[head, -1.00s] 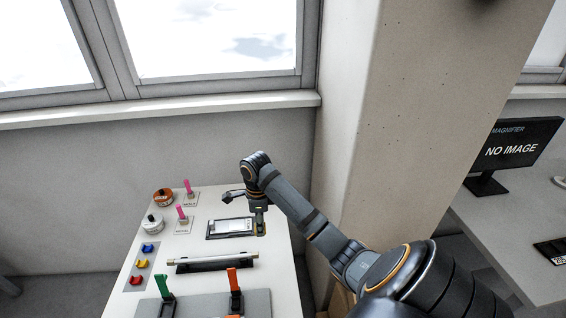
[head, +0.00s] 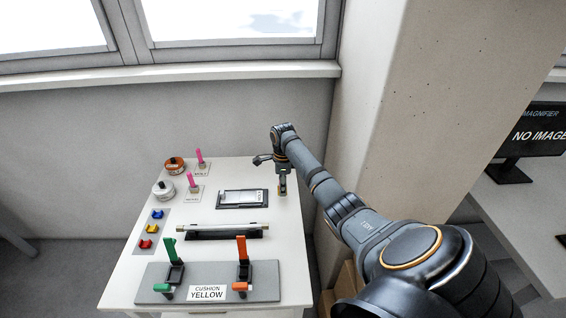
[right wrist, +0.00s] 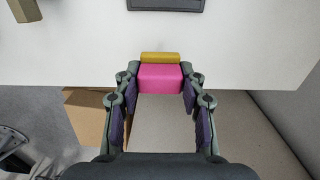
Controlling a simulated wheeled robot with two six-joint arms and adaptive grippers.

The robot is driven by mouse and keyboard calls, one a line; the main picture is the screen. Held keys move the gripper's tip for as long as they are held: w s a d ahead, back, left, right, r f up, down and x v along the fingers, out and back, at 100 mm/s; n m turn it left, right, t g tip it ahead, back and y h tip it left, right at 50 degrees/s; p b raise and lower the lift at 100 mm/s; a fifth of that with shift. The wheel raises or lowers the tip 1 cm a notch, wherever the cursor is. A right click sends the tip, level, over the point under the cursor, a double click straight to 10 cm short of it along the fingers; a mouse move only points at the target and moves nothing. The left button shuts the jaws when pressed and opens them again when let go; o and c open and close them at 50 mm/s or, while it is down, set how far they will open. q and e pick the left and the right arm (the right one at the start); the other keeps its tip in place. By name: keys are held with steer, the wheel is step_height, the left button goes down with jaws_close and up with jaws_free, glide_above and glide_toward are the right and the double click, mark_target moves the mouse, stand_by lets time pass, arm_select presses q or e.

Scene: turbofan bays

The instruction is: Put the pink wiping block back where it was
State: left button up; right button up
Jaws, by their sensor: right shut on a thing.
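The pink wiping block (right wrist: 160,79) is between the fingertips of my right gripper (right wrist: 160,88) in the right wrist view, with a yellow strip (right wrist: 160,57) along its far side. The gripper is shut on it. In the head view my right gripper (head: 282,188) points down at the table's right edge, to the right of a dark tray (head: 225,206) with a white label. I cannot tell whether the block touches the table. My left gripper is not in view.
The white table (head: 280,222) holds two pink upright pieces (head: 199,155), two round tins (head: 163,188), small coloured blocks (head: 152,229), a long bar on a black stand (head: 220,230) and a grey plate labelled cushion yellow (head: 160,282). A beige pillar (head: 400,100) stands to the right.

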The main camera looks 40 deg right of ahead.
steer(key=shift+w+d+f, duration=0.1)
steer(key=shift+d+f, duration=0.05)
steer(key=shift+f, duration=0.1)
step_height(320, 180, down, 3)
steer(key=shift+f+p, duration=0.1)
steer(key=shift+p, duration=0.25)
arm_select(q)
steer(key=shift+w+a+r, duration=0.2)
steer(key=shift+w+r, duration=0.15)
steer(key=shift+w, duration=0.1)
arm_select(e)
steer(key=shift+d+f, duration=0.1)
steer(key=shift+f, duration=0.1)
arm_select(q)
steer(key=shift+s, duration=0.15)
arm_select(e)
steer(key=o, duration=1.1)
step_height(320, 180, up, 12)
steer(key=shift+r+b, duration=0.2)
steer(key=shift+b, duration=0.65)
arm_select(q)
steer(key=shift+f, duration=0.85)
